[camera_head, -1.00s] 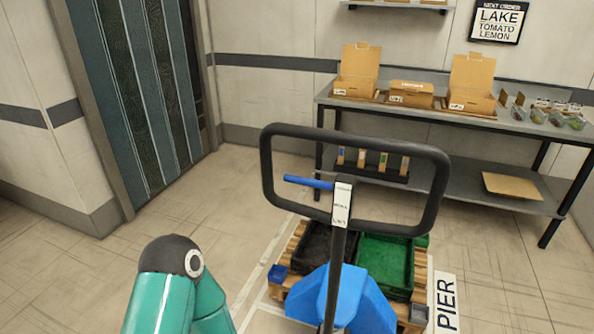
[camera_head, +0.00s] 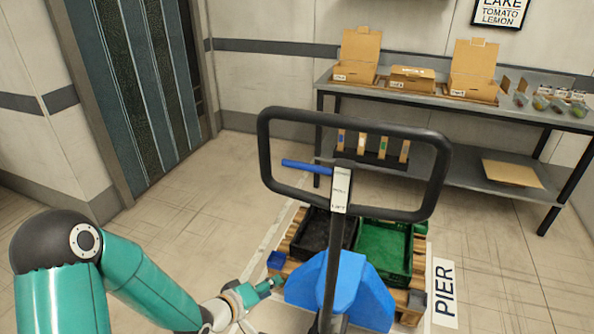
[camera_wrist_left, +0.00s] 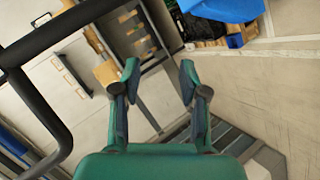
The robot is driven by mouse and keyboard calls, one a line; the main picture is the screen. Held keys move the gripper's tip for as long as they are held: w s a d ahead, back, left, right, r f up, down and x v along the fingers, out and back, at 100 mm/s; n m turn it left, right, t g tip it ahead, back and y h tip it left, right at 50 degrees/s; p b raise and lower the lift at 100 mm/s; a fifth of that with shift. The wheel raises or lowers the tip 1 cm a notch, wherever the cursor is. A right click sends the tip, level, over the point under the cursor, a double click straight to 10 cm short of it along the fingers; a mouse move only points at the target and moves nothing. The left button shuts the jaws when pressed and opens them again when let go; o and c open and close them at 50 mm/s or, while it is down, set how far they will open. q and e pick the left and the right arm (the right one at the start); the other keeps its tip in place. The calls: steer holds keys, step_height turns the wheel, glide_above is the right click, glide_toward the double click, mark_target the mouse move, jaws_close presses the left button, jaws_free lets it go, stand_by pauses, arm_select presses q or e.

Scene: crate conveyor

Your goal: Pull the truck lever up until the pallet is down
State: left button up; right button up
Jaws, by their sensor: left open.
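The pallet truck has a black loop handle (camera_head: 436,190) and a blue body (camera_head: 340,290). Its blue lever (camera_head: 307,167) sticks out left from the post inside the loop. The pallet (camera_head: 292,243) sits at the truck, carrying a black crate and a green crate (camera_head: 385,277); its height off the floor is unclear. My left gripper (camera_head: 268,288) is low, left of the blue body and well below the lever. In the left wrist view my gripper (camera_wrist_left: 159,75) is open and empty, with the loop handle (camera_wrist_left: 40,108) at the left. My right gripper is out of view.
A grey shelf table (camera_head: 440,100) with open cardboard boxes and small items stands behind the truck. A dark striped door (camera_head: 130,90) is at the left. The floor between door and truck is clear. A PIER sign (camera_head: 444,290) lies right of the pallet.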

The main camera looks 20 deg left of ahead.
arm_select(q)
steer(key=w+a+r+n+t+h, duration=0.1)
steer(key=a+r+t, duration=0.1)
steer(key=r, duration=0.5)
steer(key=w+a+r+n+t, duration=0.1)
steer(key=a+r+t, duration=0.15)
steer(key=r, duration=0.45)
steer(key=t+h, duration=0.3)
glide_toward(295, 165)
steer(key=shift+n+g, duration=0.35)
steer(key=shift+n, duration=0.05)
steer(key=p+x, duration=0.1)
steer(key=x, duration=0.2)
steer(key=p+x, duration=0.1)
steer(key=x, duration=0.3)
steer(key=p+x, duration=0.2)
steer(key=x, duration=0.1)
steer(key=shift+w+a, duration=0.2)
steer(key=shift+w, duration=0.25)
jaws_close()
